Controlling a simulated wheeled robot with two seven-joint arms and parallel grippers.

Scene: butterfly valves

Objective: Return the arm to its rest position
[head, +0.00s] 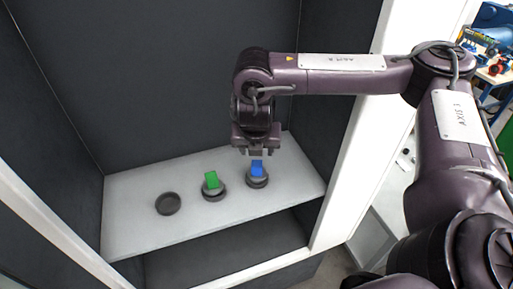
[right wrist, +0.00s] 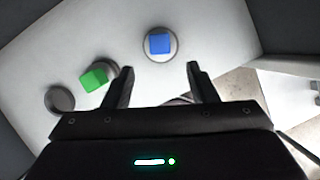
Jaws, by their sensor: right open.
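My right gripper (head: 257,151) hangs over the right part of the shelf, close above the blue handle (head: 257,168) in the head view. In the right wrist view its two fingers (right wrist: 160,80) are apart with nothing between them, and the blue handle (right wrist: 160,44) lies ahead of the fingertips on its round grey base. A green handle (head: 211,180) sits on the middle round base, left of the blue one. It also shows in the right wrist view (right wrist: 93,77), left of the left finger. My left gripper is in neither view.
A third round base (head: 168,204) at the left has no visible coloured handle. The pale shelf (head: 135,225) sits in a dark cabinet with a white frame post (head: 352,150) at the right, near my right arm. A table with coloured items (head: 492,65) is at the far right.

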